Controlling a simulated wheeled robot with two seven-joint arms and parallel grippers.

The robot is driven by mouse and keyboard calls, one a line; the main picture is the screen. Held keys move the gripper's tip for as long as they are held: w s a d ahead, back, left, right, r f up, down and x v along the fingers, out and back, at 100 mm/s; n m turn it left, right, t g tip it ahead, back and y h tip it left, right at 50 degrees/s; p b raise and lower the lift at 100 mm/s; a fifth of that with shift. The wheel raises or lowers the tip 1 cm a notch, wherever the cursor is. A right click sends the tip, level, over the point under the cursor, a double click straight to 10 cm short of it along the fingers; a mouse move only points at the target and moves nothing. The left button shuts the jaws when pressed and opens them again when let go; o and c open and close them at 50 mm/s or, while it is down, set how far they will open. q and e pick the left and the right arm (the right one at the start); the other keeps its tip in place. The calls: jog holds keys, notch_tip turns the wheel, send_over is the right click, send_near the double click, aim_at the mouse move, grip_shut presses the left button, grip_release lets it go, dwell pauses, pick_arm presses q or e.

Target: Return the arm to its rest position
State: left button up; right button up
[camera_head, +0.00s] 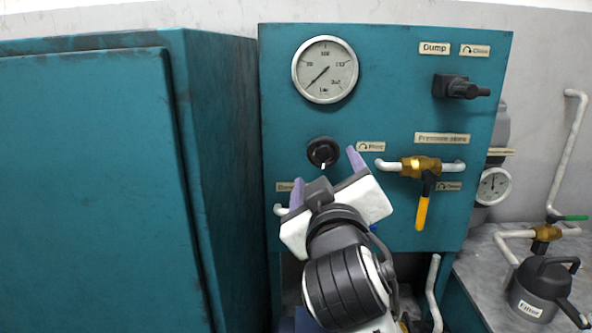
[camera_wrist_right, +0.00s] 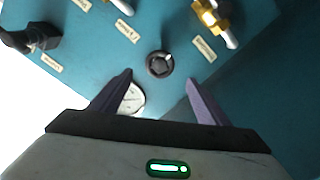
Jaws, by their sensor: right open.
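My right gripper (camera_head: 327,174) is open and empty in front of the teal panel (camera_head: 385,75). Its two purple fingers point up toward the panel, below and around the black round knob (camera_head: 323,152) as seen in the head view. In the right wrist view the open fingers (camera_wrist_right: 159,78) stand apart, with the knob (camera_wrist_right: 159,63) showing between and just beyond the fingertips. I cannot tell that anything touches it. My right arm covers the lower part of the panel. My left gripper is not in view.
The panel holds a pressure gauge (camera_head: 325,69), a black dump valve (camera_head: 461,87) and a brass valve (camera_head: 421,166) with a yellow handle hanging down. A teal cabinet (camera_head: 90,190) stands at left. A grey filter (camera_head: 541,287) and white pipes stand on the bench at right.

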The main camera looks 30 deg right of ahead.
jog(key=s+a+f+n+g+y, duration=0.1)
jog(key=s+f+g+y, duration=0.1)
jog(key=f, duration=0.7)
jog(key=s+a+f+g+y, duration=0.1)
jog(key=s+f+g+y, duration=0.1)
jog(key=f, duration=0.7)
jog(key=s+a+f+n+g+y, duration=0.1)
jog(key=s+a+f+g+y, duration=0.15)
jog(key=f, duration=0.65)
jog(key=s+a+f+g+y, duration=0.3)
jog(key=s+f+g, duration=0.2)
jog(key=s+f, duration=1.05)
jog(key=w+a+f+t+y, duration=0.2)
jog(key=a+f+t, duration=0.3)
jog(key=f, duration=0.6)
jog(key=shift+w+a+m, duration=0.15)
jog(key=shift+a+m, duration=0.15)
